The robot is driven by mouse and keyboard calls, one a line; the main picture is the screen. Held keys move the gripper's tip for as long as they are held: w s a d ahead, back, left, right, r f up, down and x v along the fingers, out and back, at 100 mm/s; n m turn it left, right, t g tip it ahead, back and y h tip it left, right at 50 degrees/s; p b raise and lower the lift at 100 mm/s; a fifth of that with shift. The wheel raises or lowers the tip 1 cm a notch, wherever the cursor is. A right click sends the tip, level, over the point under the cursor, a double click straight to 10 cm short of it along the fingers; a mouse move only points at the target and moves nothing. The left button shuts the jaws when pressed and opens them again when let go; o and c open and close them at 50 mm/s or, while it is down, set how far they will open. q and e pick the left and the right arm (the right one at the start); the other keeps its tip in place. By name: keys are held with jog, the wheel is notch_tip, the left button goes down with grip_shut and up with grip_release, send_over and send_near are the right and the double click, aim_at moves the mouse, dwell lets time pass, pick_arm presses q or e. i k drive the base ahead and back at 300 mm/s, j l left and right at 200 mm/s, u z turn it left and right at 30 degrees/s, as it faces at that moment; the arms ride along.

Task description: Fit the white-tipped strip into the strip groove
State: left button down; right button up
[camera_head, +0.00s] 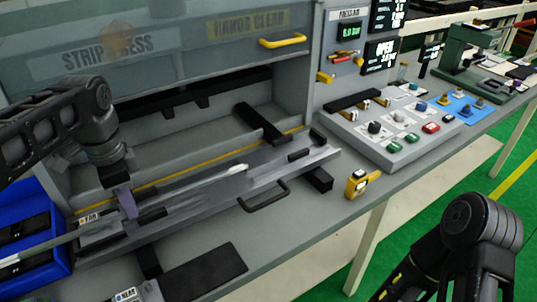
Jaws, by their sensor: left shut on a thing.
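The white-tipped strip (185,185) is a long thin grey bar running from the lower left edge up toward the right. Its white tip (238,170) lies over the middle of the grey sliding fixture (318,155). My left gripper (126,204) points down and is shut on the strip near the fixture's left end. The fingers partly hide the strip there. The strip groove seems to run along the fixture between its black blocks (300,155); the strip lies over or along it, and I cannot tell whether it is seated. My right arm shows at the bottom right, its gripper out of view.
The strip press housing (150,50) stands open behind the fixture. A black handle (264,196) juts from the fixture's front. A yellow tape measure (357,184) and a button panel (400,150) stand to the right. A blue bin (58,225) is at the left.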

aim_at(233, 183)
jog(key=i+l, duration=0.3)
jog(key=l, duration=0.15)
jog(key=i+l, duration=0.3)
jog(key=l, duration=0.15)
